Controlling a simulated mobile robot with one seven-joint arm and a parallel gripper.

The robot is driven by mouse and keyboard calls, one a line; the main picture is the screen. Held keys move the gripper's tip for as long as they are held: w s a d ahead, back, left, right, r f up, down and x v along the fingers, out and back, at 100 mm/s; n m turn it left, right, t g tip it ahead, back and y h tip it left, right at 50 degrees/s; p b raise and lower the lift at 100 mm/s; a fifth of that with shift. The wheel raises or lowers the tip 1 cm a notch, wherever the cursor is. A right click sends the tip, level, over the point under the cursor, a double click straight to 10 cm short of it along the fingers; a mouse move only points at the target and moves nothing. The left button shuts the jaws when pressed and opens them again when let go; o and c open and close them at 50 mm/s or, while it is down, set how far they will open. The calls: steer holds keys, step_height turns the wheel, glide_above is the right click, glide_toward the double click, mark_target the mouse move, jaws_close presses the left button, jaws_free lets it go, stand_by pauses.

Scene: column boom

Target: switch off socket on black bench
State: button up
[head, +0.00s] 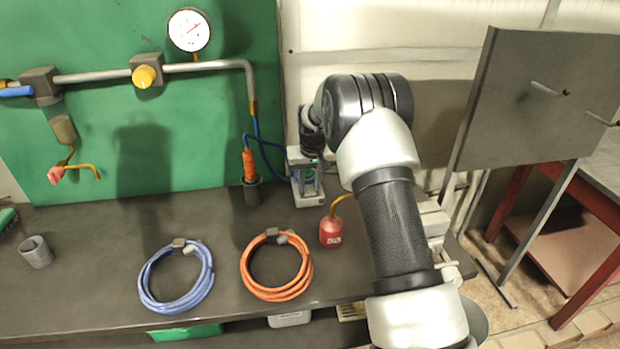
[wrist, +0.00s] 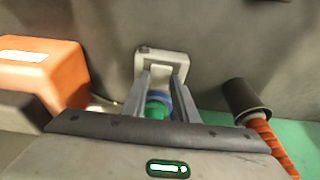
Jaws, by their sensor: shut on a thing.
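A light grey socket box (head: 309,201) sits on the black bench (head: 110,240) near the green back panel. It also shows in the wrist view (wrist: 165,60), beyond my fingertips. My gripper (head: 307,184) points down at this box, its two grey fingers on either side of a round green and blue part (wrist: 157,103). In the wrist view my gripper (wrist: 162,82) is shut on this part. The fingers reach down to the box; whether their tips touch it I cannot tell. The switch marking cannot be made out, and my arm hides the bench to the right.
An orange-handled tool stands in a dark cup (head: 252,192) close left of my gripper. A red can (head: 331,233) with a yellow spout is in front. Orange (head: 276,291) and blue (head: 150,290) coils lie on the bench. A grey board (head: 535,95) stands at right.

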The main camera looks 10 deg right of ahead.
steer(key=shift+w+r+g+p, duration=0.1)
steer(key=shift+w+g+p, duration=0.15)
steer(key=shift+g+p, duration=0.55)
steer(key=o, duration=1.1)
steer(key=shift+c, duration=0.2)
steer(key=shift+r, duration=0.1)
step_height(320, 180, up, 17)
steer(key=s, duration=0.2)
steer(key=shift+s, duration=0.15)
steer(key=shift+r, duration=0.1)
